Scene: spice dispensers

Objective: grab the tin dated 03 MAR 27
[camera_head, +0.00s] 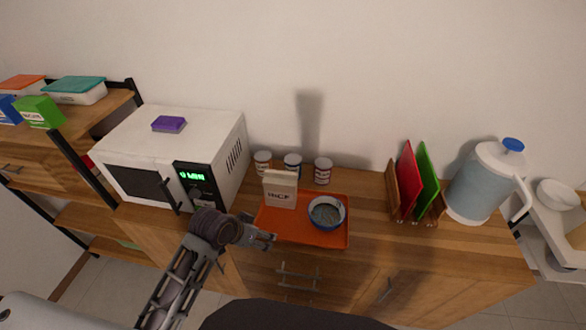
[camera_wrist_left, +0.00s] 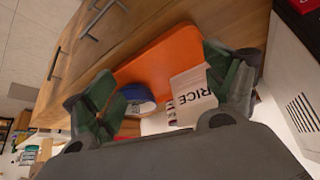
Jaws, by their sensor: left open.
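Three small white tins with coloured bands stand in a row by the wall in the head view: a left one (camera_head: 262,162), a middle one (camera_head: 292,165) and a right one (camera_head: 323,171). Their dates are too small to read, so I cannot tell which is dated 03 MAR 27. My left gripper (camera_head: 264,239) is open and empty at the front left of the orange tray (camera_head: 290,234), short of the tins. In the left wrist view its fingers (camera_wrist_left: 162,92) are spread, with the rice box (camera_wrist_left: 190,92) partly behind one finger. My right gripper is not in view.
The rice box (camera_head: 280,190) and a blue bowl (camera_head: 326,212) stand on the tray, between my gripper and the tins. A white microwave (camera_head: 172,160) is left of the tins. Red and green boards (camera_head: 408,180) in a rack and a jug (camera_head: 482,184) stand right.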

